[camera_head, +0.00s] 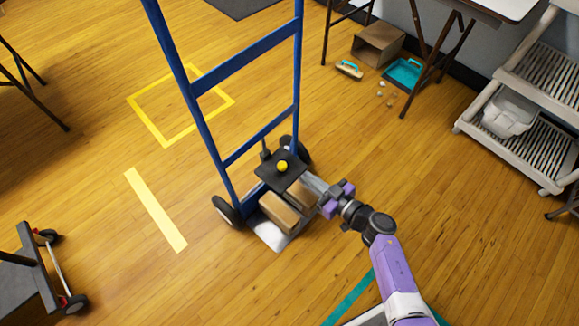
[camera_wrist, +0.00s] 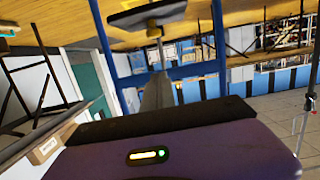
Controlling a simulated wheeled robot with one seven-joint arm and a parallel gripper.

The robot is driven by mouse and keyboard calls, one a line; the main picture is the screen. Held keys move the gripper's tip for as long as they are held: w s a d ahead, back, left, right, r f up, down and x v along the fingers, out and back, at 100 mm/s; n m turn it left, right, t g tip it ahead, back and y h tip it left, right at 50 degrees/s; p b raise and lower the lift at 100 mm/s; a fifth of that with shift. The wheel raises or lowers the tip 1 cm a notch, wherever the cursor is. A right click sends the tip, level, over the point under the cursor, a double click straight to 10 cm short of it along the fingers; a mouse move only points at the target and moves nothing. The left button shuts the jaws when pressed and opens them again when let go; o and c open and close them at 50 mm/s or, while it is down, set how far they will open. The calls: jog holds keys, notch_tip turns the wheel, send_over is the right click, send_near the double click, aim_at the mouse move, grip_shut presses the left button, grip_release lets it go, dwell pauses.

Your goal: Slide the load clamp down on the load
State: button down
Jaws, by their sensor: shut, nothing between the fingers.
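The blue hand truck (camera_head: 205,88) stands upright on the wood floor. The load clamp, a black plate (camera_head: 276,172) with a yellow knob (camera_head: 282,165), sits low on it above the load. The load is brown boxes (camera_head: 278,212) on the metal toe plate (camera_head: 268,236). I cannot tell whether the clamp touches them. My gripper (camera_head: 309,180) is shut and empty, by the plate's right edge and over the right-hand box. In the wrist view, the grey fingers (camera_wrist: 158,92) point at a dark plate (camera_wrist: 146,16) with a short stem; contact is unclear.
A grey cart (camera_head: 525,90) stands at right with a white bin (camera_head: 508,112). A cardboard box (camera_head: 378,44), a teal dustpan (camera_head: 402,74) and a brush lie at the back. A low dolly (camera_head: 40,262) is at lower left. Floor around the yellow tape is clear.

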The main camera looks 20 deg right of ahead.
jog(key=b, duration=0.5)
send_over(288, 175)
jog(key=shift+s+d+f, duration=0.1)
jog(key=shift+s+f, duration=0.15)
jog(key=shift+f, duration=0.3)
jog(key=shift+s+d+f, duration=0.1)
jog(key=shift+s+f, duration=0.1)
jog(key=shift+f, duration=0.35)
jog(key=shift+w+a+f+b, duration=0.1)
jog(key=shift+w+f+b, duration=0.1)
jog(key=shift+f+b, duration=0.25)
jog(key=shift+w+a+f+b, duration=0.1)
jog(key=shift+w+f+b, duration=0.05)
jog(key=shift+f+b, duration=1.2)
jog(key=shift+f, duration=0.05)
